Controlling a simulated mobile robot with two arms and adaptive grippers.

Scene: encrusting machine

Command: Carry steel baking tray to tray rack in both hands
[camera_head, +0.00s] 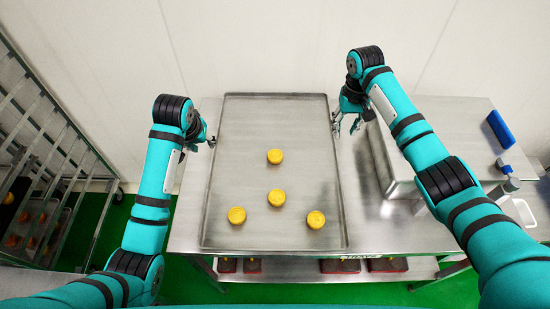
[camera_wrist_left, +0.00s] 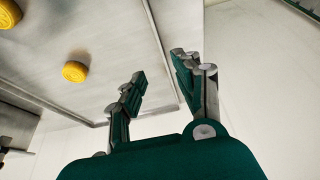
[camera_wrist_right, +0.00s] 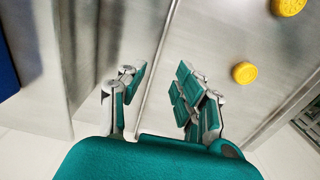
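The steel baking tray (camera_head: 270,225) lies flat on a steel table, its long sides running away from me. Finger contact with the rim cannot be told. The tray rack (camera_head: 68,147) stands at the far left.
The steel table (camera_head: 375,228) shows bare right of the tray. A steel box-shaped unit (camera_head: 392,165) stands there, with a blue item (camera_head: 500,129) and a white dish (camera_head: 521,212) further right. A lower shelf (camera_head: 300,268) holds dark trays. Green floor (camera_head: 110,240) lies between table and rack.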

